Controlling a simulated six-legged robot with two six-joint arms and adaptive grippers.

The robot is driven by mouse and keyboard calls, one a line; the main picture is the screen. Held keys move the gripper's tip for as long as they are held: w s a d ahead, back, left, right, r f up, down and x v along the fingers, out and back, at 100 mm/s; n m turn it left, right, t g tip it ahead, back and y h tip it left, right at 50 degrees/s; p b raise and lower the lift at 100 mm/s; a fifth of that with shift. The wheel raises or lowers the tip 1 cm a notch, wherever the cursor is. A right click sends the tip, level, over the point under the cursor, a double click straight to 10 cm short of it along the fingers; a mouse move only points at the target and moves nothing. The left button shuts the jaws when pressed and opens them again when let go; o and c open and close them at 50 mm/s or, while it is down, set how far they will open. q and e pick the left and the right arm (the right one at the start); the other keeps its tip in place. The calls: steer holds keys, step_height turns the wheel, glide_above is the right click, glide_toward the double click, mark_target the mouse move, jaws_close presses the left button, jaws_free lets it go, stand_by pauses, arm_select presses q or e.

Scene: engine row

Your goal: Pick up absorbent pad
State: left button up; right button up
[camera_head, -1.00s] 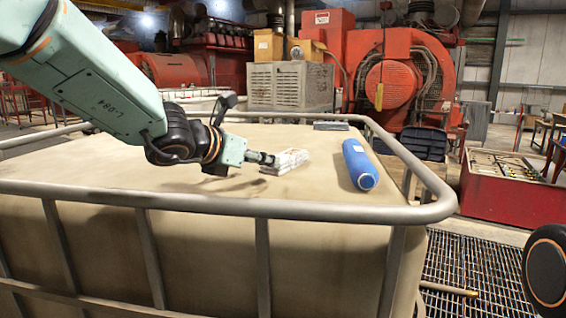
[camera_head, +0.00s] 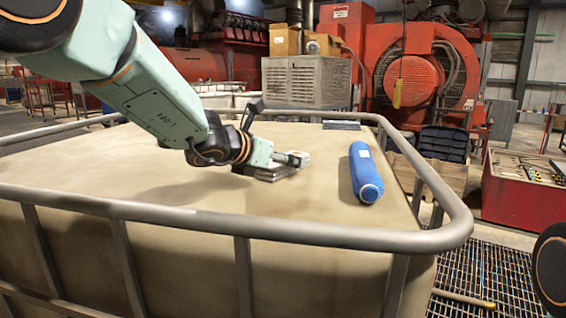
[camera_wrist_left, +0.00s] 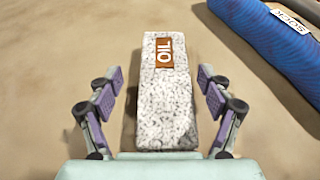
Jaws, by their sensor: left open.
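The absorbent pad (camera_wrist_left: 165,95) is a white, grey-speckled block with a brown OIL label, lying flat on the tan top in the left wrist view. My left gripper (camera_wrist_left: 160,85) is open, with one finger on each side of the pad and a visible gap on both sides. In the head view my left gripper (camera_head: 295,160) is low over the tank top and largely hides the pad. My right gripper is not in view.
A blue sock roll (camera_head: 365,172) lies right of the pad; it also shows in the left wrist view (camera_wrist_left: 275,45). A grey tubular rail (camera_head: 250,227) rings the tan tank top (camera_head: 130,165). A flat dark item (camera_head: 341,125) lies at the back. Free surface lies left and in front.

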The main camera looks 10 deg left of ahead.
arm_select(q)
steer(key=shift+w+d+f, duration=0.2)
steer(key=shift+w+f, duration=0.05)
steer(key=shift+w, duration=0.3)
steer(key=shift+w+d, duration=0.15)
steer(key=shift+d, duration=0.5)
steer(key=shift+w+a+f, duration=0.1)
steer(key=shift+a, duration=0.35)
steer(key=shift+c, duration=1.1)
steer(key=shift+d, duration=0.35)
steer(key=c, duration=0.6)
steer(key=shift+a, duration=0.25)
steer(key=c, duration=0.4)
steer(key=shift+d, duration=0.1)
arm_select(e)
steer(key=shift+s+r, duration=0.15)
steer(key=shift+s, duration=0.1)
arm_select(q)
step_height(320, 180, up, 18)
steer(key=p, duration=0.9)
steer(key=shift+p, duration=0.35)
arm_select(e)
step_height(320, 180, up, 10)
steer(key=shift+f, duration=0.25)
